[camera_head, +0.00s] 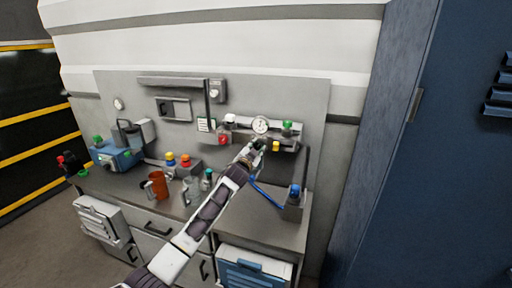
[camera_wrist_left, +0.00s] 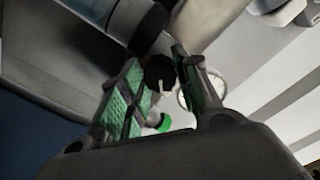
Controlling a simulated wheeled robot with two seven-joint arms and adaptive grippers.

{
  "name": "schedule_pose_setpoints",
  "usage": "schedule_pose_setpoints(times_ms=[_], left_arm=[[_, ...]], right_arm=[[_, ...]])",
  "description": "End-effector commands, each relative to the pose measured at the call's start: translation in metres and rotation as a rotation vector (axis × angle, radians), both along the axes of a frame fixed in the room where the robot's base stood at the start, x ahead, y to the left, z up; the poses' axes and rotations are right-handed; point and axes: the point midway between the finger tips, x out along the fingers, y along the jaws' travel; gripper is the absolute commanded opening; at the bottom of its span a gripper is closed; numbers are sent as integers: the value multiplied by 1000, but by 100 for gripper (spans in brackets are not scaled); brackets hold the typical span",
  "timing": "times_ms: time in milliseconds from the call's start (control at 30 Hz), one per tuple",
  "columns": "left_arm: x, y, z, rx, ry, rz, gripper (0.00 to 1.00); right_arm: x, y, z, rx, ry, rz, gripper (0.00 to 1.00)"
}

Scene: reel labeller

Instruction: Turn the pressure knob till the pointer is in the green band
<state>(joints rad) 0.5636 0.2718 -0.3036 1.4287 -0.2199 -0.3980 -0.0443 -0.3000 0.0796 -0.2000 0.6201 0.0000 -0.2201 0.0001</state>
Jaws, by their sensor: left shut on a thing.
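The pressure gauge (camera_head: 261,125) is a round white dial on the grey wall panel. In the left wrist view the gauge (camera_wrist_left: 214,82) is partly covered by a finger, and its pointer and green band cannot be made out. My left gripper (camera_head: 258,146) is just below the gauge. In the left wrist view its green-padded fingers (camera_wrist_left: 158,66) are shut on the dark pressure knob (camera_wrist_left: 158,75), which has a pale mark. In the head view the gripper hides the knob. My right gripper is in neither view.
A green button (camera_head: 287,125) is right of the gauge, a red one (camera_head: 223,140) to the left. A yellow block (camera_head: 276,146) is beside the gripper. Below, the worktop holds an orange mug (camera_head: 158,184), bottles and a blue machine (camera_head: 116,158). A blue-topped post (camera_head: 294,191) stands right.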

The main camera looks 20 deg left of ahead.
Motion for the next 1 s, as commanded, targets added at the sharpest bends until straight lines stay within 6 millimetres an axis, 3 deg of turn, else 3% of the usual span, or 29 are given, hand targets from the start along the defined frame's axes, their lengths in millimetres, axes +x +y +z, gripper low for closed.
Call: schedule_pose_setpoints(times_ms=[400, 967, 1000], left_arm=[[0, 0, 1, 251, -9, 0, 8], [0, 0, 0, 286, -10, 0, 8], [0, 0, 0, 286, -10, 0, 37]], right_arm=[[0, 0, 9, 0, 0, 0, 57], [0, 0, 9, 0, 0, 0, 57], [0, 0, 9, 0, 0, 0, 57]])
